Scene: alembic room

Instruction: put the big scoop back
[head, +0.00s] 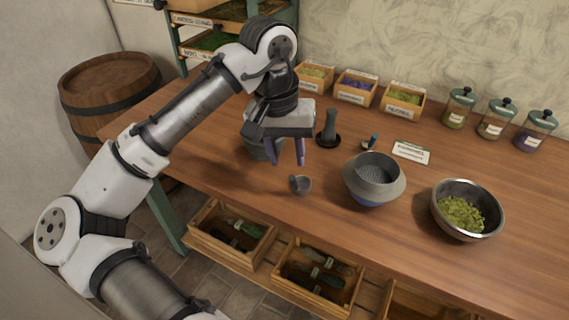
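A small grey cup-shaped piece (301,184), which looks like a scoop, lies on the wooden table near its front edge. I cannot tell whether it is the big one, and its handle is not clear. My gripper (286,160) points down above and just behind it, with its two purple fingers apart and nothing seen between them. A smaller blue-handled item (371,141), perhaps another scoop, stands farther back beside a white label card (411,152). Its shape is too small to tell.
A dark pestle-like piece (328,128), a colander bowl (374,180) and a metal bowl of green leaves (466,212) stand on the table. Boxes (355,89) and lidded jars (495,120) line the back.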

